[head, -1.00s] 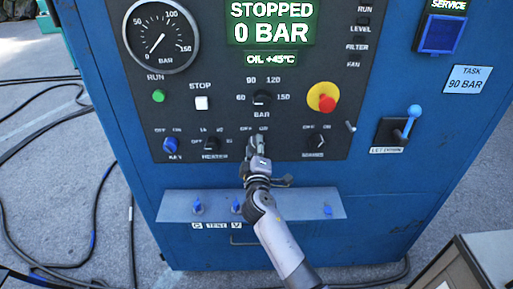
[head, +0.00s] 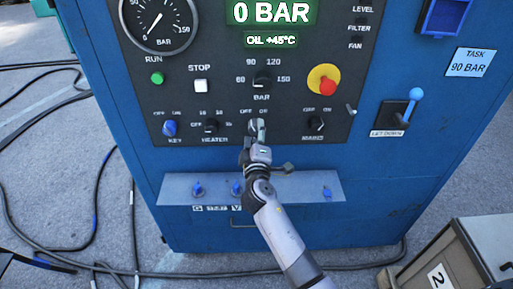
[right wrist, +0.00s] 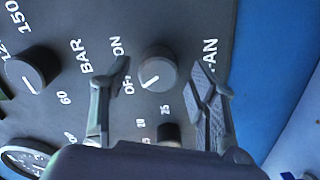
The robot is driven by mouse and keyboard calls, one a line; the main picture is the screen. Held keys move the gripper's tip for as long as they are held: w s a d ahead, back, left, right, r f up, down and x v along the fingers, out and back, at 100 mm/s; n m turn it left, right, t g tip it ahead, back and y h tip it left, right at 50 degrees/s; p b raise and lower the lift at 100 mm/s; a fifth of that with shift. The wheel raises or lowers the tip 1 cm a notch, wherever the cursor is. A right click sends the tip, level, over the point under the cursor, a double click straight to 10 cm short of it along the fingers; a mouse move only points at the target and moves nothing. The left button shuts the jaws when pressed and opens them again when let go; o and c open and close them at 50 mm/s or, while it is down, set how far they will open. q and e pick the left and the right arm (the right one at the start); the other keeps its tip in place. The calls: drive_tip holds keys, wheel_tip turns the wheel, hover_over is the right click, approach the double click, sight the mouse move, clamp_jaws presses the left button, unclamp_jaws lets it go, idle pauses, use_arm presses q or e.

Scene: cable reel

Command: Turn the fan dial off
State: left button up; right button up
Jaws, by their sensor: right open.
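The fan dial (right wrist: 157,68) is a dark round knob beside the word FAN in the right wrist view. Its white mark points lower left, toward the partly covered OFF label; ON is above that. My right gripper (right wrist: 163,74) is open, one finger on each side of the dial, with visible gaps in this view. In the head view my right gripper (head: 257,126) is in front of the panel below OFF and ON labels and covers most of the dial. My left gripper is not in view.
The heater dial (head: 210,127) is left of my right gripper and the mains dial (head: 316,124) right. The bar dial (head: 262,79) is above. A shelf with blue valves (head: 290,190) juts out below. A red button (head: 327,87) is upper right.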

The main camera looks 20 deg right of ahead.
drive_tip(key=v, duration=1)
